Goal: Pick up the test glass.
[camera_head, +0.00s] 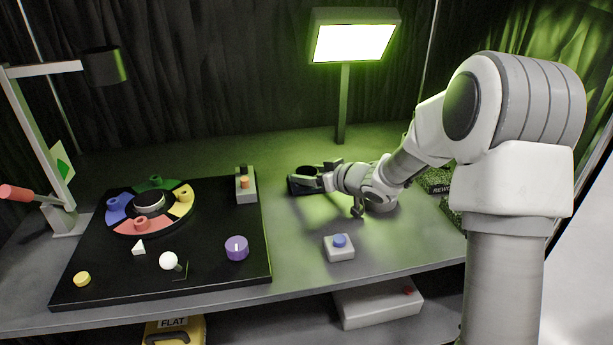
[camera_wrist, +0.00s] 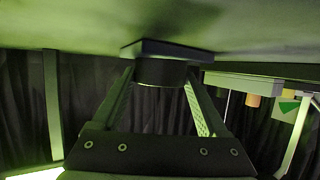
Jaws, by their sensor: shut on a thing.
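The test glass, as I take it, is a dark round piece on a flat, squarish base (camera_head: 299,186), on or just above the table in the head view. My gripper (camera_head: 318,173) reaches it from the right, low over the table. In the wrist view, which shows the table at the top, the dark round part (camera_wrist: 163,72) sits between my two fingers (camera_wrist: 162,82), which are shut on it. Its base lies against the table surface or very close to it; I cannot tell whether they touch. The inside of the piece is too dark to make out.
A black board (camera_head: 210,275) with a coloured ring (camera_head: 117,200) and several small pieces lies to the left. A box with a blue button (camera_head: 340,241) stands in front of my gripper. A lit panel lamp (camera_head: 352,43) stands behind. Bare table (camera_head: 292,240) lies between board and button box.

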